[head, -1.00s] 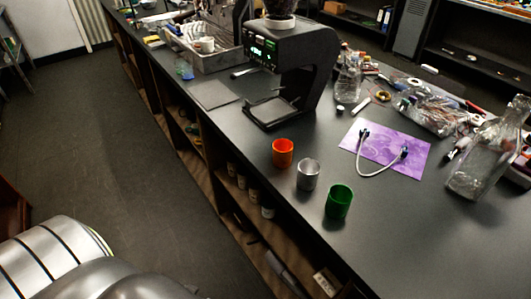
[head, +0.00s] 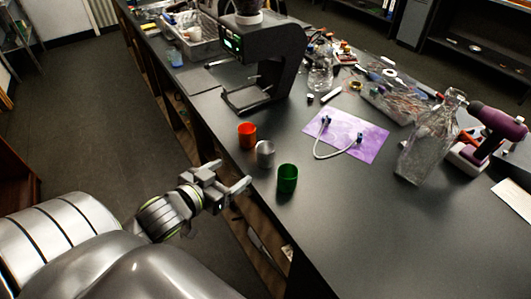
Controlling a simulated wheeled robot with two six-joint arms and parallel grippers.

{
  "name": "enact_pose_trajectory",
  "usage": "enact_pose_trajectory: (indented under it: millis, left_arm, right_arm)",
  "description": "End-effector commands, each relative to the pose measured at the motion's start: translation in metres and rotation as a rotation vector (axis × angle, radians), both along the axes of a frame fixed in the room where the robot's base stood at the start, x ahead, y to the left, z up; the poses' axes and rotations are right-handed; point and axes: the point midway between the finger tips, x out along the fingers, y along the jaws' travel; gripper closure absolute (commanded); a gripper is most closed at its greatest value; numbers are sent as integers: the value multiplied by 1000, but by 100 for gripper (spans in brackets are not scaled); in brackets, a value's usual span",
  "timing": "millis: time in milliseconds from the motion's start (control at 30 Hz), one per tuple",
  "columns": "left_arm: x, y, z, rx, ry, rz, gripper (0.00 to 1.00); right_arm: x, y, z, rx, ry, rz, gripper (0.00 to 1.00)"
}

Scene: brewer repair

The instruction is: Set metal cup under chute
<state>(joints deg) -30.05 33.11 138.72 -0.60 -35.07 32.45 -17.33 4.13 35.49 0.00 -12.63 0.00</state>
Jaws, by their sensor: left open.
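The space over the tray is empty. My left gripper (head: 231,176) is open and empty at the counter's front edge, just left of the metal cup and not touching it. My right gripper is not in view.
A purple mat (head: 345,134) with a white cable lies right of the cups. A clear bottle (head: 431,136) and a purple drill (head: 494,131) stand farther right. A glass bottle (head: 320,70) and clutter sit beside the brewer. The near right counter is clear.

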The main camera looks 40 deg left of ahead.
Motion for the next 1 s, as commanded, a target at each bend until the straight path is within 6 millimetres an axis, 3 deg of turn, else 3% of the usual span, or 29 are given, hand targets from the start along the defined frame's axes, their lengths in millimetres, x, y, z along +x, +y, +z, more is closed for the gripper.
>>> enact_pose_trajectory:
  millis: [167,600,1000]
  left_arm:
    - [18,-2,-1,-5,-7,-2,28]
    - [97,-2,-24,-5,-6,-3,28]
    - [127,-3,-31,-4,-5,-3,28]
  right_arm:
    - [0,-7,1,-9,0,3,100]
    - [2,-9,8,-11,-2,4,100]
    - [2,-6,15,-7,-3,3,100]
